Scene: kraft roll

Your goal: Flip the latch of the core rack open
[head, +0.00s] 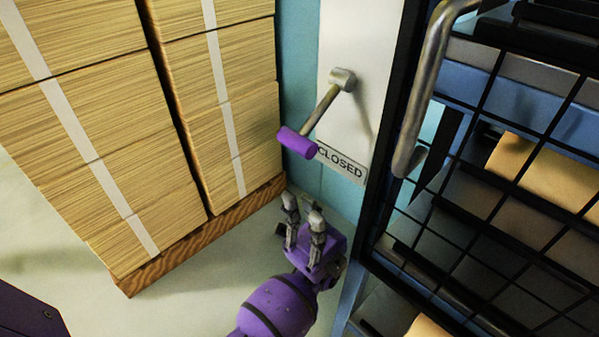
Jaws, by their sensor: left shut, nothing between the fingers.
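The latch (322,112) is a metal lever on a pivot in a white panel (365,45). Its purple grip (296,142) hangs down to the left of the pivot. A sign reading CLOSED (341,163) sits just below and right of the grip. The core rack (480,150) stands at the right, with a black mesh front and a long metal handle (425,90). My left gripper (302,202) is below the latch grip, apart from it, pointing up. Its fingers are shut with nothing between them. My right gripper is out of view.
Tall stacks of banded brown sheets (215,90) stand on a wooden pallet (205,235) at the left, close to the latch. Brown rolls (545,172) lie behind the mesh. Pale floor (190,305) is bare in front of the pallet.

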